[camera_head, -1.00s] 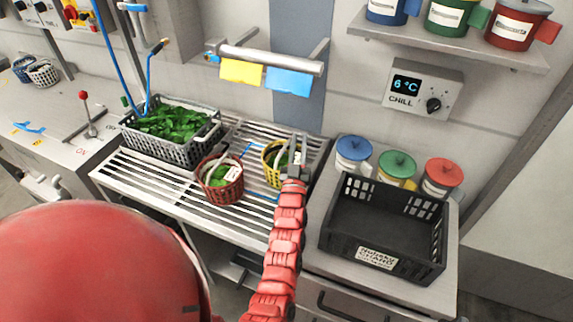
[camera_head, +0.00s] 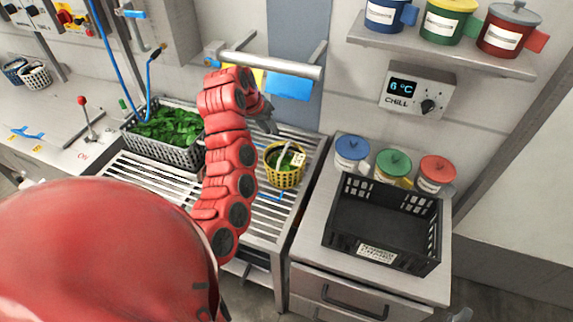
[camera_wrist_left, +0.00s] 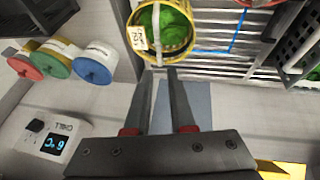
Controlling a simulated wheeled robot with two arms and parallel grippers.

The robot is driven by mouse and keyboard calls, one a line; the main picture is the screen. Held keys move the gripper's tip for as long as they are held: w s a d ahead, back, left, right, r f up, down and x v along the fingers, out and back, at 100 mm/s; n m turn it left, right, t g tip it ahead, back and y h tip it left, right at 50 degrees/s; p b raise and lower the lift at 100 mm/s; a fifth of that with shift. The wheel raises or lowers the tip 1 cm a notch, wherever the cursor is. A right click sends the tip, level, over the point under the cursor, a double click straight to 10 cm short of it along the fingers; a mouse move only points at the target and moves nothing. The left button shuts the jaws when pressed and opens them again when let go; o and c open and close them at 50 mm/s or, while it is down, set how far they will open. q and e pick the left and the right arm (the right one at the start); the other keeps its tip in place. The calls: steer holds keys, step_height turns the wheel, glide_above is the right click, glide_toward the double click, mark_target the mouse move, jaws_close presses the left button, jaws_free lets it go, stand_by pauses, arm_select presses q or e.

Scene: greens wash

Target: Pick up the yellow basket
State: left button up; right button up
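The yellow basket (camera_head: 285,178) stands upright on the slatted steel rack, with greens inside, a pale handle and a white label. It also shows at the top of the left wrist view (camera_wrist_left: 163,52). My left gripper (camera_head: 270,126) is above the rack, on the wall side of the basket and a little left of it. In the left wrist view, its two fingers (camera_wrist_left: 158,74) are parallel, spread apart and empty, pointing towards the basket's rim. My right gripper is not in view.
A grey crate of greens (camera_head: 185,155) stands left on the rack (camera_head: 150,180). My arm hides the red basket in the head view. A black crate (camera_head: 385,250) and several lidded pots stand right. A rail (camera_head: 270,63) with yellow and blue cloths (camera_head: 289,86) hangs behind.

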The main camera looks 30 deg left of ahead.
arm_select(q)
steer(key=b, duration=0.6)
glide_above(285, 150)
steer(key=s+a, duration=0.1)
steer(key=s, duration=0.1)
step_height(285, 150, down, 7)
steer(key=p+x, duration=0.1)
steer(key=x, duration=0.4)
steer(key=shift+s+d, duration=0.1)
steer(key=p+x, duration=0.2)
steer(key=x, duration=0.1)
steer(key=shift+d+f, duration=0.1)
steer(key=shift+f, duration=0.75)
jaws_close()
steer(key=shift+w, duration=0.2)
